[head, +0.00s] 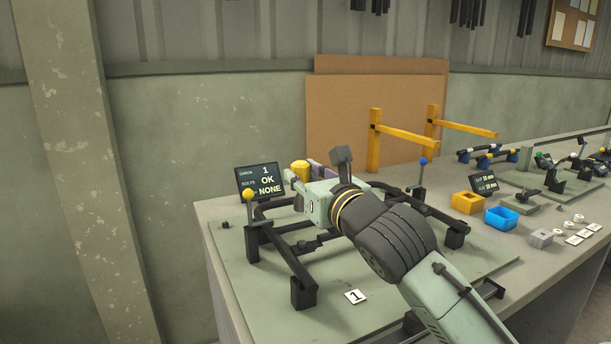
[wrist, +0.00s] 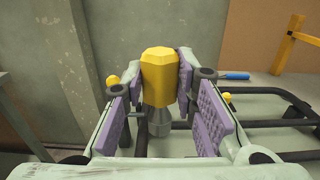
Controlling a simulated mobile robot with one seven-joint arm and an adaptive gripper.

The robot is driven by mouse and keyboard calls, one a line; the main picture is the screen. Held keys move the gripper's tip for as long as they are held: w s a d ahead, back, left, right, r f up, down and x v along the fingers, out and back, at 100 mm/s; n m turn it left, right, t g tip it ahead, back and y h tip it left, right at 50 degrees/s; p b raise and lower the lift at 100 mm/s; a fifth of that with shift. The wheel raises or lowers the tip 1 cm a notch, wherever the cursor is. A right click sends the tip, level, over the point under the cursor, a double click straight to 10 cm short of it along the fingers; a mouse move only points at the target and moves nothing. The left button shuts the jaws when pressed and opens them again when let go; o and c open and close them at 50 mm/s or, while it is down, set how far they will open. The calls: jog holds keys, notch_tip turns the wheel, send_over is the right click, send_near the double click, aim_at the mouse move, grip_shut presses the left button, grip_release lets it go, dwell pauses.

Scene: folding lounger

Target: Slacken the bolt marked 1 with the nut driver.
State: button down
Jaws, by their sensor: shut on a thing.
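My gripper (head: 318,182) is shut on the nut driver, its purple pads on either side of the yellow handle (wrist: 160,75). In the wrist view the driver's grey shaft (wrist: 160,122) points down toward the dark frame. The dark lounger frame (head: 283,259) lies on a pale green plate. A white card marked 1 (head: 355,296) lies by its front edge. My arm hides part of the frame. I cannot tell whether the driver touches the bolt; the bolt is not clearly seen.
A small display (head: 260,182) reads 1, OK and NONE. Yellow (head: 467,202) and blue (head: 502,218) bins stand right. Yellow rails (head: 375,140) stand behind.

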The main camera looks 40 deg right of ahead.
jog(key=shift+s, duration=0.1)
jog(key=shift+f+b, duration=0.2)
jog(key=shift+b, duration=0.25)
notch_tip(320, 180, down, 5)
jog(key=b, duration=0.5)
jog(key=shift+f, duration=0.2)
jog(key=shift+f, duration=0.35)
jog(key=shift+f, duration=0.2)
jog(key=shift+f, duration=0.5)
dwell(1.4)
dwell(0.5)
jog(key=c, duration=1.2)
grip_release()
